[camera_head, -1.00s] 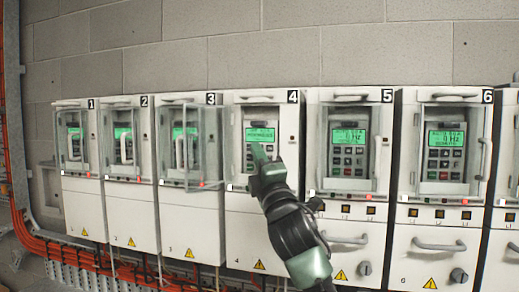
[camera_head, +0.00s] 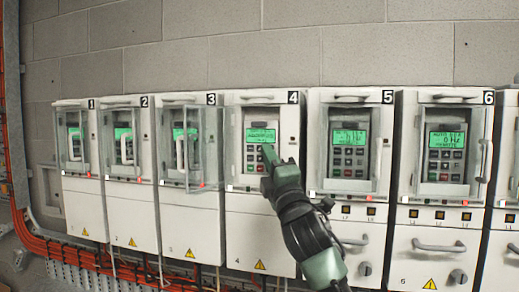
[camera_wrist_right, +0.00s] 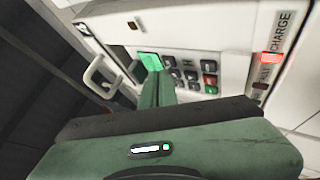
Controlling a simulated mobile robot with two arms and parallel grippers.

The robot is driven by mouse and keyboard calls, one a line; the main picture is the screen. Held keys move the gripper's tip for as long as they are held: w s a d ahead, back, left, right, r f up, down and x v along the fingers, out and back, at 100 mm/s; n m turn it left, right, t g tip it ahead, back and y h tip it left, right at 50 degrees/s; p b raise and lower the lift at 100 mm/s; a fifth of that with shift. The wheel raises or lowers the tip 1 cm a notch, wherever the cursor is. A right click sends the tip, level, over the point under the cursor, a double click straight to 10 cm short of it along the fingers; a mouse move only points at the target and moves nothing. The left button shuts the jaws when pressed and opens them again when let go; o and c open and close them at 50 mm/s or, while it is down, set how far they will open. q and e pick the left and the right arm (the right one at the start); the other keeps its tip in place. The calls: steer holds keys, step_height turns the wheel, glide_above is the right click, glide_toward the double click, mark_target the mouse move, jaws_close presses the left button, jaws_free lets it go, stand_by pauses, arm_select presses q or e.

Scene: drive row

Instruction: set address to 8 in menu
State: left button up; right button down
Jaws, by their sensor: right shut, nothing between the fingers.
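Drive 4 (camera_head: 257,216) stands in the middle of the row. Its keypad panel shows a lit green screen (camera_head: 261,136) with text too small to read. My right gripper (camera_head: 268,150) is shut and empty, with its tips in front of the keypad (camera_head: 252,158), just below the screen. In the right wrist view the shut fingers (camera_wrist_right: 156,80) reach toward the green screen (camera_wrist_right: 151,61) and the keypad buttons (camera_wrist_right: 190,77). I cannot tell whether a fingertip touches a button. My left gripper is not in view.
Drive 3 on the left has its clear cover (camera_head: 202,150) swung outward. Drive 5 (camera_head: 345,205) and drive 6 (camera_head: 436,220) stand on the right with handles. Orange cables (camera_head: 50,243) run along the lower left. A red light (camera_wrist_right: 271,58) shows beside the keypad.

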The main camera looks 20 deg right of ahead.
steer(key=shift+w+d, duration=0.3)
steer(key=shift+w, duration=0.05)
stand_by(0.7)
steer(key=shift+s+a, duration=0.1)
steer(key=shift+s, duration=0.05)
stand_by(0.3)
steer(key=shift+s+a, duration=0.25)
steer(key=shift+s, duration=0.3)
steer(key=shift+s+a, duration=0.7)
steer(key=shift+s, duration=0.35)
steer(key=shift+s+a, duration=0.7)
steer(key=shift+s, duration=0.3)
stand_by(2.1)
